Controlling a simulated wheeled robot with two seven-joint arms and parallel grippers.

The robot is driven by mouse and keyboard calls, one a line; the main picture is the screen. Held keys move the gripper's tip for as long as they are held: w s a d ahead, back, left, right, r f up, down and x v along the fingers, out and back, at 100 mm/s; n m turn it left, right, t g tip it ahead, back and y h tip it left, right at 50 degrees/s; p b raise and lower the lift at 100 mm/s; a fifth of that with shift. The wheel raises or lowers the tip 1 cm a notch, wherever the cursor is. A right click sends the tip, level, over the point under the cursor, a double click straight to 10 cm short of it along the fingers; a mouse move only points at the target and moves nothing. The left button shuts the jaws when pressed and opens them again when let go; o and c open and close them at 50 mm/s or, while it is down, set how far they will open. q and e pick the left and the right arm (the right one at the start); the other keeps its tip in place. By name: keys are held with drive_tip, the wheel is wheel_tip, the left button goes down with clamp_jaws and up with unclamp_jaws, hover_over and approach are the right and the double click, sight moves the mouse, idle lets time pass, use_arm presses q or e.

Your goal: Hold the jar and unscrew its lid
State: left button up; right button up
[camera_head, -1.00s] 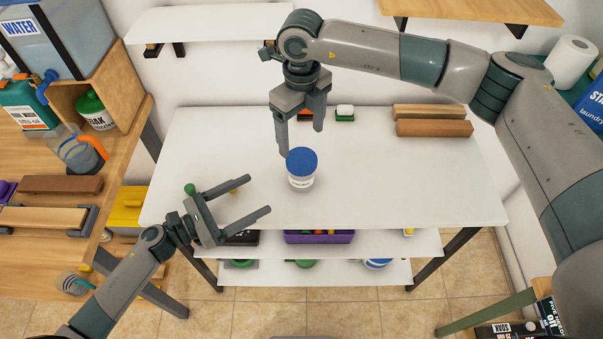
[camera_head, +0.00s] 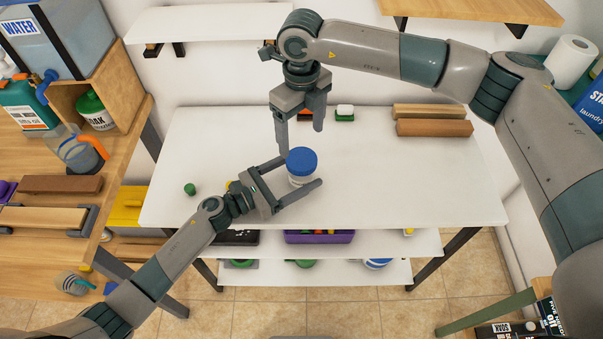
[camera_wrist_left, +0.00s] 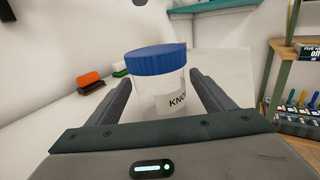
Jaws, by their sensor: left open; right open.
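The jar (camera_head: 298,181) stands upright on the white table, with its blue lid (camera_head: 301,160) on top. In the left wrist view the clear jar (camera_wrist_left: 172,98) carries a white label reading "KNO", and its ribbed blue lid (camera_wrist_left: 156,59) is on it. My left gripper (camera_head: 302,170) is open, its fingers on either side of the jar body below the lid. In the wrist view gaps show between the fingers and the jar. My right gripper (camera_head: 300,138) is open and empty, pointing down above and behind the jar.
A green-and-white sponge (camera_head: 345,113) and brown blocks (camera_head: 433,128) lie at the table's back. A small green item (camera_head: 190,189) is at the left. A purple bin (camera_head: 318,237) sits on the shelf below. The table's right side is clear.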

use_arm(q)
drive_tip(key=shift+w+d, duration=0.35)
drive_tip(key=shift+d, duration=0.2)
clamp_jaws()
use_arm(e)
drive_tip(key=m, duration=1.3)
drive_tip(key=shift+m, duration=0.3)
drive_tip(key=m, duration=0.4)
drive_tip(key=shift+f, duration=0.1)
